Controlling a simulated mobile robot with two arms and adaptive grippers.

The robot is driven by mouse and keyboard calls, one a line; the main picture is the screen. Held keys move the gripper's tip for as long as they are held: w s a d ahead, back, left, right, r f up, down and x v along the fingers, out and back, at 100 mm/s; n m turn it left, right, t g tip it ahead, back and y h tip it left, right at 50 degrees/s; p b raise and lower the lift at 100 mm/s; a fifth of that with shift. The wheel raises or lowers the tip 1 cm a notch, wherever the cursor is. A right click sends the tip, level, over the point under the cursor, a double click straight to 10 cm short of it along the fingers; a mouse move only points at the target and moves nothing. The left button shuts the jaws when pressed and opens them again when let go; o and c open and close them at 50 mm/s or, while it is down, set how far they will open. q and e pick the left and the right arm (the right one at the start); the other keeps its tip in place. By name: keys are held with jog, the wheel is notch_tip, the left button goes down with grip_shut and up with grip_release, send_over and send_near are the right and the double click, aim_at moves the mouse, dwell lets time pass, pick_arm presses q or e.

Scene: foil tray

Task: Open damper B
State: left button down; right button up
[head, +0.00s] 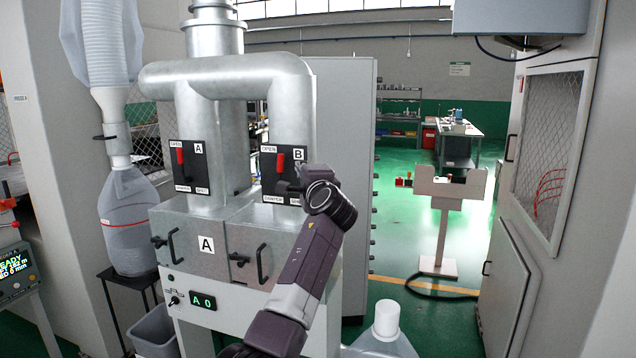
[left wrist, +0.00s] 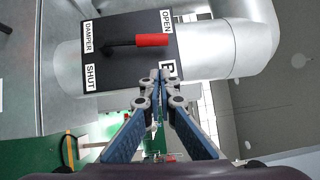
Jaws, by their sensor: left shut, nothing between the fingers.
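Damper B's black panel (head: 268,188) is on the right-hand duct. Its red-gripped lever (head: 280,162) points upward, towards the end with the OPEN label. In the left wrist view, the red lever (left wrist: 151,40) lies across the turned panel (left wrist: 125,65), its grip end beside the OPEN label and its SHUT label at the other end. My left gripper (head: 291,187) is in front of the panel's right side, shut and empty. In the left wrist view its fingertips (left wrist: 160,76) are together, over part of the B label, apart from the lever in the picture. My right gripper is not in view.
Damper A's panel (head: 188,150) is on the left duct, its red lever also upward. Below are metal boxes with black handles and a green display (head: 203,302) reading A 0. A white-capped container (head: 386,325) stands right of my arm.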

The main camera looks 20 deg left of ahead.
pick_arm(q)
jog(key=a+b+v, duration=0.1)
jog(key=b+v, duration=0.2)
jog(key=v, duration=0.5)
jog(key=shift+s+f+b, duration=0.3)
jog(key=shift+f+b, duration=0.05)
jog(key=shift+b, duration=0.05)
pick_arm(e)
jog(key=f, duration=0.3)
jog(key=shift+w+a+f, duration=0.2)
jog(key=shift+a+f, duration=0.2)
pick_arm(q)
jog(key=shift+d, duration=0.15)
